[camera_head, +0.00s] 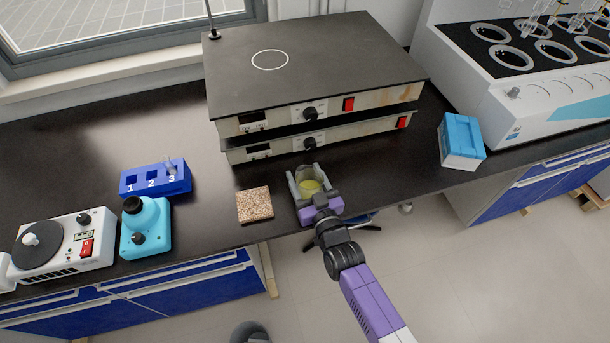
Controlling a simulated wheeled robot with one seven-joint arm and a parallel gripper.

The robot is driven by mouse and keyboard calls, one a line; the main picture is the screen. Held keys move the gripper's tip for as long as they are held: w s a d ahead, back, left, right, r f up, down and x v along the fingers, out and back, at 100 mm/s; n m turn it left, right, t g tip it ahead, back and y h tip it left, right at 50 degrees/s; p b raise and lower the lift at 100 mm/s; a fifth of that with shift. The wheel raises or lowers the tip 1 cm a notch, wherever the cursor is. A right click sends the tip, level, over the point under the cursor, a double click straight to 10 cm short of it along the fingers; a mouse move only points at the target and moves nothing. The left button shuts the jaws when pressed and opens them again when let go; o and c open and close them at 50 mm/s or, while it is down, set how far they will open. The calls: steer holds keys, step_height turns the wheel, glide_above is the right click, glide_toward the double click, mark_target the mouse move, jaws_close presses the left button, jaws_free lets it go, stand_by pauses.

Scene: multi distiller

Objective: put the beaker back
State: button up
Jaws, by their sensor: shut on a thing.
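My gripper (309,190) is shut on a small glass beaker (310,186) with yellow liquid in it. The beaker looks upright, near the front edge of the black bench, in front of the stacked hot plates. Whether its base touches the bench is hidden by the gripper. A brown speckled square pad (254,205) lies on the bench just left of my gripper, with nothing on it. The upper hot plate (330,75) has a white circle on its dark top, and the top is empty.
A blue numbered rack (155,181) holds a small glass item in slot 3. A teal device (145,228) and a white stirrer (62,246) stand at the left. A blue box (461,140) and a large white multi-place distiller (540,85) stand at the right.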

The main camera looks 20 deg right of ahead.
steer(key=o, duration=1.8)
steer(key=shift+c, duration=0.2)
steer(key=s+b, duration=0.1)
steer(key=s, duration=1.1)
steer(key=shift+d, duration=0.45)
steer(key=s+d+r, duration=0.1)
steer(key=s+r, duration=0.1)
steer(key=s, duration=0.6)
steer(key=s+d+r+g+h, duration=0.1)
steer(key=s+d+r, duration=0.1)
steer(key=s, duration=0.7)
steer(key=s+d+r+g, duration=0.1)
steer(key=s+r, duration=0.2)
steer(key=s, duration=0.6)
steer(key=shift+s+d+r+m, duration=0.25)
steer(key=shift+d+r+m, duration=0.05)
steer(key=shift+r+m, duration=0.1)
steer(key=shift+o, duration=0.5)
steer(key=s+r+g, duration=0.1)
steer(key=s+r, duration=0.4)
steer(key=r, duration=0.1)
steer(key=shift+s+d+r+h, duration=0.2)
steer(key=shift+d+r+h, duration=0.05)
steer(key=shift+r+h, duration=0.1)
